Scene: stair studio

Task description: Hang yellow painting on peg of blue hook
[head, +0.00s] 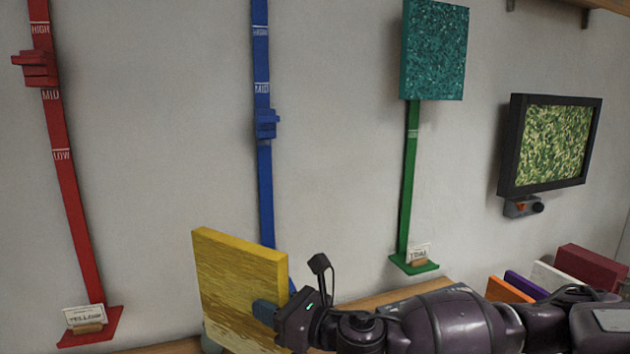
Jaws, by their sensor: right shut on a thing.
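The yellow painting (235,285) is a thick square panel at the lower middle of the head view. My right gripper (268,312) reaches in from the right and is shut on the painting's right edge. The painting is upright and covers the lower end of the blue rail. The blue hook (266,123) sits on the tall blue rail (265,190) on the wall, just below the MID mark. It is above and slightly right of the painting, clearly apart from it. My left gripper is not in view.
A red rail (66,180) with a red hook (36,68) stands left. A teal painting (433,50) hangs on the green rail (409,185). A dark-framed screen (552,144) is at right. Colored panels (590,266) stand at lower right. The wall around the blue hook is clear.

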